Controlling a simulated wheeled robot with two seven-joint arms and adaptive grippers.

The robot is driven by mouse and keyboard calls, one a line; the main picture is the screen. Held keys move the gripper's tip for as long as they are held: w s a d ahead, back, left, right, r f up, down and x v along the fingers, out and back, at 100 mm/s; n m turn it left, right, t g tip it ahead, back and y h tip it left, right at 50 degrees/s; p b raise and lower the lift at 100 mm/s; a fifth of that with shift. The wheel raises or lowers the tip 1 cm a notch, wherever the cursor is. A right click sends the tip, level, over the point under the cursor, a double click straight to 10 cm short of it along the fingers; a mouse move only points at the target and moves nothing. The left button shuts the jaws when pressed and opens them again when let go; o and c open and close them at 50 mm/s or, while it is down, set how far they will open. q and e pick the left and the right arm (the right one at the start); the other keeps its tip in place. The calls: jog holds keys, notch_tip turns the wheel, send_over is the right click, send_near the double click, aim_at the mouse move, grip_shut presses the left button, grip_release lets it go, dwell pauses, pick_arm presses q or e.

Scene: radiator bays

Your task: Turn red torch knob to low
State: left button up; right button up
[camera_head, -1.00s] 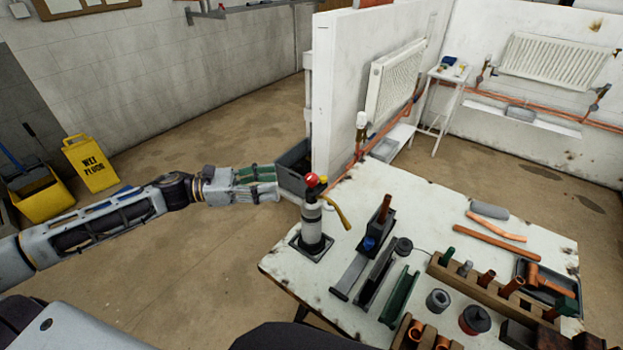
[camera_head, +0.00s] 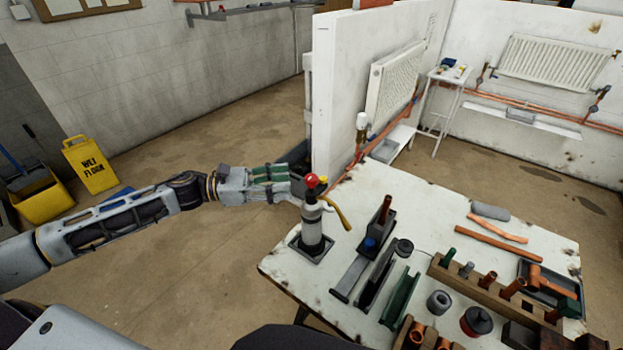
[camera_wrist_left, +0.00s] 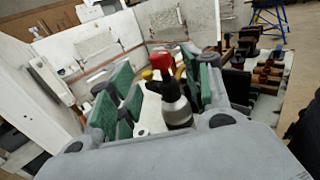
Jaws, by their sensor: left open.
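The torch (camera_head: 312,222) stands upright on a dark square base at the left corner of the white table. It has a grey cylinder, a brass nozzle (camera_head: 341,212) pointing right and a red knob (camera_head: 312,181) on top. My left gripper (camera_head: 290,190) is open, just left of the knob and at about its height. In the left wrist view the red knob (camera_wrist_left: 160,61) shows beyond and between the green-padded fingers (camera_wrist_left: 155,95). I cannot tell whether the fingers touch it. The knob's setting marks are too small to read. My right gripper is not in view.
The white table (camera_head: 400,200) holds grey and green channel pieces (camera_head: 400,298), a wooden rack (camera_head: 480,288) with copper fittings, and loose copper pipes (camera_head: 497,242). A white partition (camera_head: 338,100) rises behind the torch. A yellow wet-floor sign (camera_head: 90,165) stands far left.

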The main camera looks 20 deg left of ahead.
aim_at(312, 177)
pick_arm(q)
jog(key=shift+p+x, duration=0.6)
jog(key=shift+x, duration=2.85)
jog(key=shift+w+d, duration=0.15)
jog(key=shift+d, duration=0.1)
jog(key=shift+w+d, duration=0.1)
jog(key=shift+d, duration=0.1)
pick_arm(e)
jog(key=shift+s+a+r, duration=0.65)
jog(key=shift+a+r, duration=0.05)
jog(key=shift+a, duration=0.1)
pick_arm(q)
jog(key=c, duration=1)
jog(key=shift+c, duration=0.2)
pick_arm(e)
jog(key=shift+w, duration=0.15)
